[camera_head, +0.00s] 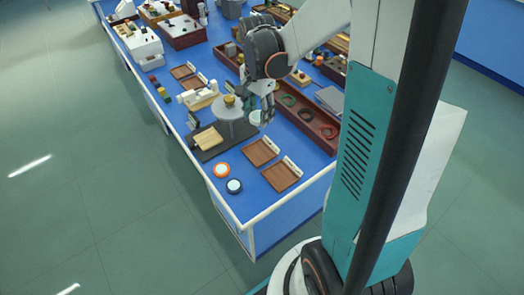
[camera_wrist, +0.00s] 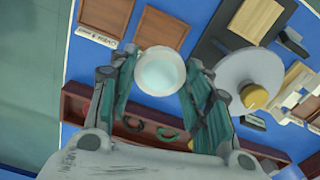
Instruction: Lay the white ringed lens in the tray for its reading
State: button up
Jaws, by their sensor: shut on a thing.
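My gripper (camera_head: 260,101) is shut on the white ringed lens (camera_head: 256,118), held above the blue bench. In the wrist view the lens (camera_wrist: 160,70) shows as a white ring around pale glass between the fingertips of my gripper (camera_wrist: 162,66). Two brown trays with white label strips lie on the bench near the front: one tray (camera_head: 261,152) and a nearer tray (camera_head: 281,177). In the wrist view they lie beyond the lens, one tray (camera_wrist: 162,29) just above it in the picture and the other tray (camera_wrist: 106,15) to its left. I cannot tell which tray the task means.
A grey round plate (camera_head: 235,110) with a yellow knob stands left of my gripper. A long dark red box (camera_head: 318,137) with coloured rings lies to the right. A wooden block (camera_head: 207,138) sits on a dark pad. An orange ring (camera_head: 221,170) and a dark-ringed lens (camera_head: 234,186) lie near the edge.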

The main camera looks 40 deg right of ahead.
aim_at(258, 116)
notch_tip(258, 116, down, 16)
jog(key=b, duration=0.5)
jog(key=shift+f, duration=0.1)
jog(key=shift+f+b, duration=0.1)
jog(key=shift+b, duration=0.2)
jog(key=o, duration=1.1)
notch_tip(258, 116, up, 12)
jog(key=p, duration=0.4)
jog(key=shift+p, duration=0.35)
